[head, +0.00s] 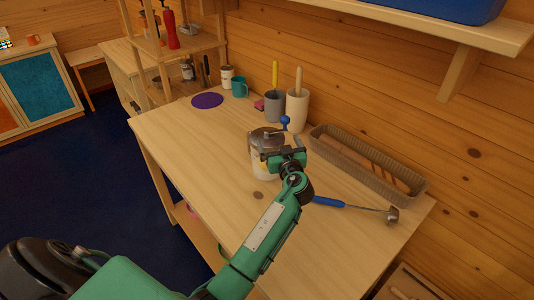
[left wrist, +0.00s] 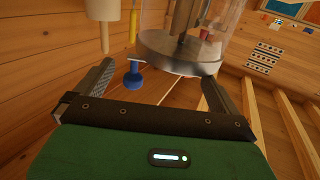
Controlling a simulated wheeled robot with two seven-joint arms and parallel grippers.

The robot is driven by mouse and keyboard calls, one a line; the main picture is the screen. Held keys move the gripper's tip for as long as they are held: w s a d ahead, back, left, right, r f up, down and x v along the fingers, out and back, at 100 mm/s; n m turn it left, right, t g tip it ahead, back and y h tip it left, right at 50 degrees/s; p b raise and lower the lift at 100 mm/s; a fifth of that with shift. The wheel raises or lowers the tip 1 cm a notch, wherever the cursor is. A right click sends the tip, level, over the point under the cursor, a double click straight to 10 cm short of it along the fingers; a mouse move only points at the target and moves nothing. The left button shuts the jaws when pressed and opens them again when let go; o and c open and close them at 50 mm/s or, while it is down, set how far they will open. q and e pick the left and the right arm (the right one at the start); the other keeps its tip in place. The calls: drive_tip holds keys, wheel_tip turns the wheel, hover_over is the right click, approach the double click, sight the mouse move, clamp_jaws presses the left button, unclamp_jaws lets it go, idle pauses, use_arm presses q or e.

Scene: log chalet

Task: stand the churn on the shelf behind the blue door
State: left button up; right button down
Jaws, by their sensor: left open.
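The churn (head: 259,168) is a clear jar with a grey metal lid and a crank with a blue knob. It stands upright on the wooden workbench (head: 200,140). My left gripper (head: 284,154) is open at the near right side of the churn, by its lid, and partly hides it. In the left wrist view, the churn's lid (left wrist: 178,52) and blue knob (left wrist: 133,76) show just beyond the spread fingers (left wrist: 158,88). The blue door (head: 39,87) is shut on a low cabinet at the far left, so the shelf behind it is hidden. My right gripper is out of view.
A wicker basket with bread (head: 368,170) and a blue-handled ladle (head: 345,206) lie right of the churn. A grey cup (head: 274,106) and cream holder (head: 297,110) stand behind it. An orange-red door (head: 6,118) adjoins the blue one. Dark floor (head: 80,170) lies clear between.

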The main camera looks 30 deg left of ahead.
sight(274, 133)
use_arm(q)
drive_tip(key=shift+w+a+r+p, duration=0.2)
drive_tip(key=shift+w+a+p, duration=0.05)
drive_tip(key=shift+p, duration=0.05)
drive_tip(key=p+x, duration=0.2)
drive_tip(key=x, duration=0.1)
drive_tip(key=shift+a, duration=0.1)
drive_tip(key=shift+w+a+f, duration=0.15)
drive_tip(key=shift+w+a, duration=0.3)
drive_tip(key=c, duration=1.8)
